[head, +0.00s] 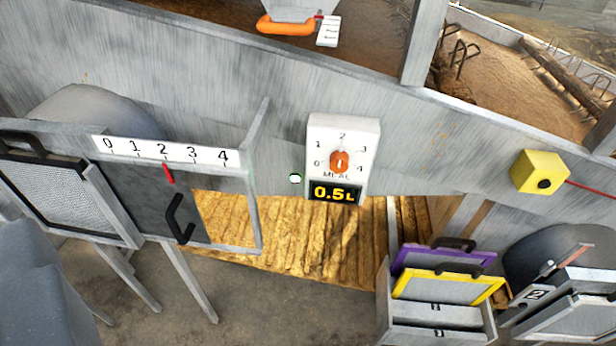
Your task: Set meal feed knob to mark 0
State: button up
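The meal feed knob (339,161) is a small orange dial on a white panel (358,131) fixed to the grey metal wall. Marks 0 to 4 run around it, with 0 at lower left, 2 at the top and 4 at lower right. A white line on the knob stands about upright, seemingly toward mark 2, though it is small. Below the knob, the word MEAL is partly covered, and a dark display (335,193) reads 0.5 L in yellow. My gripper is not in view.
Left of the panel, a sliding gate (130,190) with a black handle has a red pointer (168,173) near 2 on a 0–4 scale (200,154). A yellow box (539,172) with a red beam is at right. Framed screens (445,287) stand in a rack at lower right.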

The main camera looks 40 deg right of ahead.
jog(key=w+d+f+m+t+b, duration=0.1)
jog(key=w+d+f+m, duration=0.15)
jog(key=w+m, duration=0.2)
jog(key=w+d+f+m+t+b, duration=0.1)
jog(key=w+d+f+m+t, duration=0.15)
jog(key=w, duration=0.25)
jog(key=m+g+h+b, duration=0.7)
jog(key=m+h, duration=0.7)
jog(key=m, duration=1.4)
send_near(338, 167)
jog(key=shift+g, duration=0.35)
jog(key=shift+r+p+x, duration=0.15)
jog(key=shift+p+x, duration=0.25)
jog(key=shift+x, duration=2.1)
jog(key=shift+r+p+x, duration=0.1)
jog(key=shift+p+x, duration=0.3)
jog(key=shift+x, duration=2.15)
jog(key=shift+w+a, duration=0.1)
